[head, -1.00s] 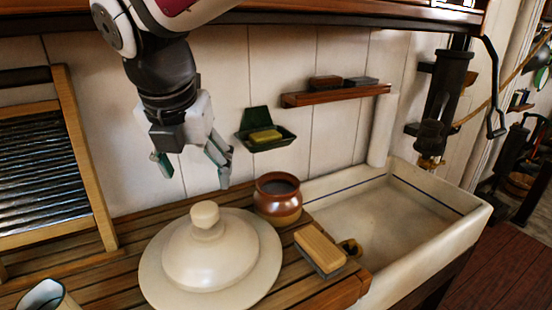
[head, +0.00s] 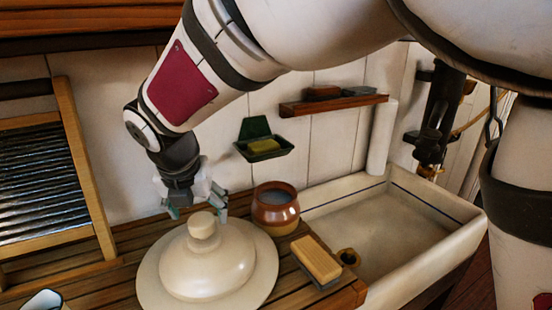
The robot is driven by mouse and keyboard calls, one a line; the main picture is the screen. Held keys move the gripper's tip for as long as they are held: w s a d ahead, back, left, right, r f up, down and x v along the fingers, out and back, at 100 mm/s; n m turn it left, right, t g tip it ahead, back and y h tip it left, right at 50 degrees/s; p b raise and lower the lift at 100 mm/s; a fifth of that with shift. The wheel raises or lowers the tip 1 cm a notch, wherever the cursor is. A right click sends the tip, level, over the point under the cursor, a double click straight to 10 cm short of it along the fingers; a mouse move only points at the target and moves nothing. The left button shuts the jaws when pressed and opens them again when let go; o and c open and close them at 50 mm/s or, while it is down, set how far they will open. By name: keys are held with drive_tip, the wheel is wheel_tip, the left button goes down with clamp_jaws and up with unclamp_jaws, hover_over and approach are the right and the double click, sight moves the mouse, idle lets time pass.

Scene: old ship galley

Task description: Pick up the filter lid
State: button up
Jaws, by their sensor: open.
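The filter lid (head: 208,262) is a large cream disc with a domed middle and a round knob (head: 203,225) on top. It lies on the slatted wooden counter in the head view. My gripper (head: 198,212) is open and points down, just behind and around the height of the knob. Its fingertips show on either side of the knob, partly hidden by it. I cannot tell whether they touch it. Nothing is held.
A brown and tan pot (head: 276,208) stands close to the right of my gripper. A scrubbing brush (head: 316,260) lies right of the lid. A stone sink (head: 440,240) is at the right, a washboard (head: 45,185) at the left. A soap dish (head: 264,147) hangs on the wall.

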sight(201, 218)
drive_tip(key=shift+p+x, duration=0.35)
drive_tip(key=shift+x, duration=1.45)
clamp_jaws()
drive_tip(key=shift+r, duration=0.1)
